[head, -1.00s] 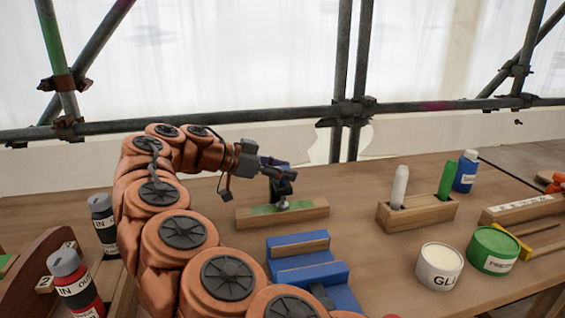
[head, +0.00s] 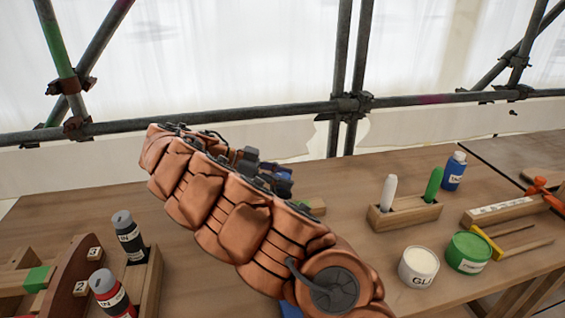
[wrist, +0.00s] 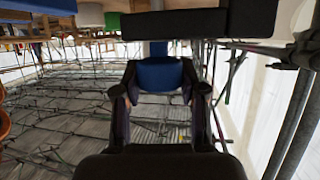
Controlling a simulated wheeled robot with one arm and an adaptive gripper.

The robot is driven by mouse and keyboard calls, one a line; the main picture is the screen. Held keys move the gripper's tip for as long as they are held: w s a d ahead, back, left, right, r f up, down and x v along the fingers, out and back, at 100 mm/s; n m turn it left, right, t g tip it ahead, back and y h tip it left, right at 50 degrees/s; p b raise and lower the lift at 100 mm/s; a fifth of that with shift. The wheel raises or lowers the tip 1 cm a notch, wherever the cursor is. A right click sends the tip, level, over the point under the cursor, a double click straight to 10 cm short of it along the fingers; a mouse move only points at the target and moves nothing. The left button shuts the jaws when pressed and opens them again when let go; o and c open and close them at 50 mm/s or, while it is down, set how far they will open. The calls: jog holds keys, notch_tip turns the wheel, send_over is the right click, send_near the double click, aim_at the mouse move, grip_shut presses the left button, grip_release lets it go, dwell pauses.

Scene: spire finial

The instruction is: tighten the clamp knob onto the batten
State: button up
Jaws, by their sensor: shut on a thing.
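In the wrist view my gripper (wrist: 159,88) has its two dark fingers on either side of a blue part (wrist: 161,73), which I take for the clamp knob, and is shut on it. A wide black bar (wrist: 185,22) lies across the picture just beyond it. In the head view my arm crosses the bench and hides most of the clamp (head: 285,186); only some blue and dark parts show behind it. One end of the wooden batten (head: 316,207) shows to the right of my arm. The contact between clamp and batten is hidden.
A wooden holder (head: 405,214) with a white and a green stick stands right of the batten. Bottles (head: 128,236) stand at left. Scaffold pipes (head: 230,112) run behind the bench.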

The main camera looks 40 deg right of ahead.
jog(key=shift+a+r+m+g+y+p, duration=0.15)
jog(key=shift+m+g+y+p, duration=0.65)
jog(key=shift+p, duration=3.15)
jog(key=shift+f+m+g+p, duration=0.3)
jog(key=shift+m+p, duration=0.1)
jog(key=shift+p, duration=0.45)
jog(key=o, duration=1.2)
jog(key=shift+r, duration=0.1)
jog(key=shift+c, duration=0.2)
